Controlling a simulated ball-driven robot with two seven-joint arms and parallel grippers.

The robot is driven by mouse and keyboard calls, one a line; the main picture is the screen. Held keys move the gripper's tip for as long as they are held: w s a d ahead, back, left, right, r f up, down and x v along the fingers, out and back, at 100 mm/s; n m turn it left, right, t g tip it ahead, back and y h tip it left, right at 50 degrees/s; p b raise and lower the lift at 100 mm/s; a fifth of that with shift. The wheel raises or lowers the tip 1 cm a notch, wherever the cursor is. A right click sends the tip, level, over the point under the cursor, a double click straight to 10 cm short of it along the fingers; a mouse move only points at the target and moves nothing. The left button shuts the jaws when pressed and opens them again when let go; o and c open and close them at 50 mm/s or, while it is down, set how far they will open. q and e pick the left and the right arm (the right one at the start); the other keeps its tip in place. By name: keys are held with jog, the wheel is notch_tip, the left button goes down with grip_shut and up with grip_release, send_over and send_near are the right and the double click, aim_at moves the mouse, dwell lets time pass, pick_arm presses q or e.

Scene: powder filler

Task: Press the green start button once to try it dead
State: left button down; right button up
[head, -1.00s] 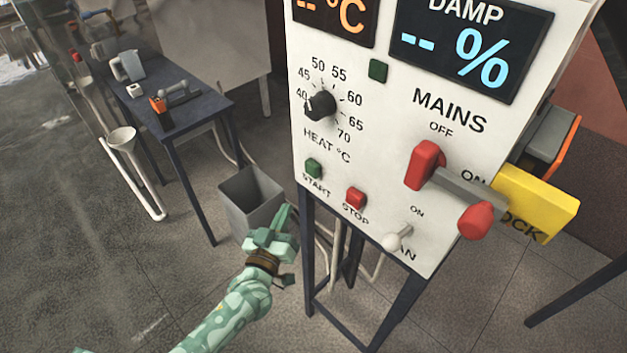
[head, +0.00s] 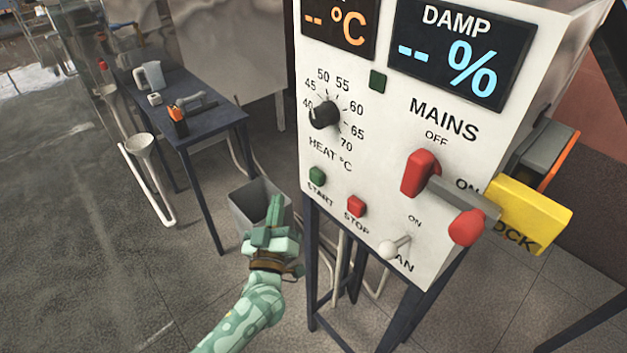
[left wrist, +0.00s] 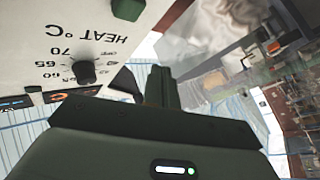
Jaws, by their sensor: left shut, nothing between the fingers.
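The green start button (head: 316,176) is on the white panel (head: 385,140), above the label START and left of the red stop button (head: 356,206). My left gripper (head: 277,208) is shut and empty, below and left of the start button in the head view, apart from it. In the left wrist view the shut fingers (left wrist: 160,84) show in the middle, and the green button (left wrist: 128,9) is at the top edge, by the upside-down HEAT label. My right gripper is not in view.
The panel has a heat dial (head: 325,115), a red-ended mains lever (head: 420,172), a yellow lock piece (head: 530,215) and a fan toggle (head: 392,246). Both displays (head: 450,52) show dashes. A grey bin (head: 243,214) stands behind my gripper, near a dark table (head: 213,118).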

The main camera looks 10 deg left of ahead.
aim_at(317, 177)
pick_arm(q)
jog(key=w+d+b, duration=0.2)
jog(key=w+d, duration=0.2)
jog(key=w, duration=0.1)
jog(key=shift+w+d, duration=0.2)
jog(key=shift+w, duration=0.05)
dwell(1.1)
jog(key=shift+w, duration=0.1)
dwell(0.8)
jog(key=shift+w+d, duration=0.25)
